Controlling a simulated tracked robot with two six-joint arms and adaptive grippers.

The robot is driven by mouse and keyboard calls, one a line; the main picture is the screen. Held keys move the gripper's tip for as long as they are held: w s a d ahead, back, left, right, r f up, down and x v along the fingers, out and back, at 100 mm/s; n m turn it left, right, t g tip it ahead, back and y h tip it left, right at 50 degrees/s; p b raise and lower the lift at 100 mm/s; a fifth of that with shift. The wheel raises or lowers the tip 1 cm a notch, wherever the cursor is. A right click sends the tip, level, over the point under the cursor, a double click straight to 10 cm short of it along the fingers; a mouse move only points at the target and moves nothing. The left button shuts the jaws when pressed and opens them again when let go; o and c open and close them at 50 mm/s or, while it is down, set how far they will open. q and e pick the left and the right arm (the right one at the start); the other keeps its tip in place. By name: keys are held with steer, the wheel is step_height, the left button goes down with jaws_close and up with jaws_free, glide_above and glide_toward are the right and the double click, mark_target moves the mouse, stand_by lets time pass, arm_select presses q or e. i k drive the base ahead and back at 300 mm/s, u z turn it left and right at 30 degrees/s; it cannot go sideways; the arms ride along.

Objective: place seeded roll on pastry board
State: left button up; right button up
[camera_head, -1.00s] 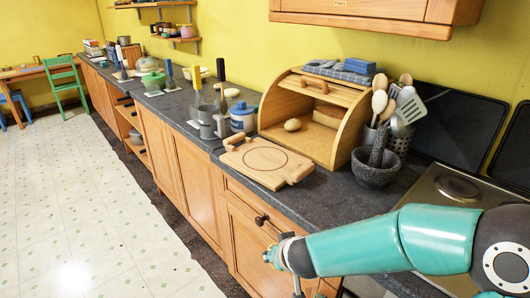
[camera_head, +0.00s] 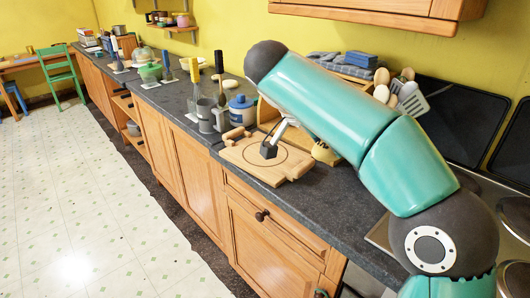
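The pastry board (camera_head: 288,172) is a pale wooden board with a dark circle marked on it, lying on the dark counter. My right arm comes in from the right and bends over the counter. The visible dark tip of my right gripper (camera_head: 268,150) is over the board, by the circle. The rest of this gripper is hidden behind my arm, so I cannot tell whether it is open or holds anything. The seeded roll cannot be made out; my arm covers most of the wooden bread bin (camera_head: 268,112). My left gripper is not in view.
A small rolling pin (camera_head: 235,133) lies at the board's back left edge. A blue and white jar (camera_head: 242,111) and a grey mug (camera_head: 206,115) stand behind it. Utensils (camera_head: 408,95) stand behind my arm. Cupboards hang above.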

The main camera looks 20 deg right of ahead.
mark_target(279, 159)
steer(key=i, duration=0.95)
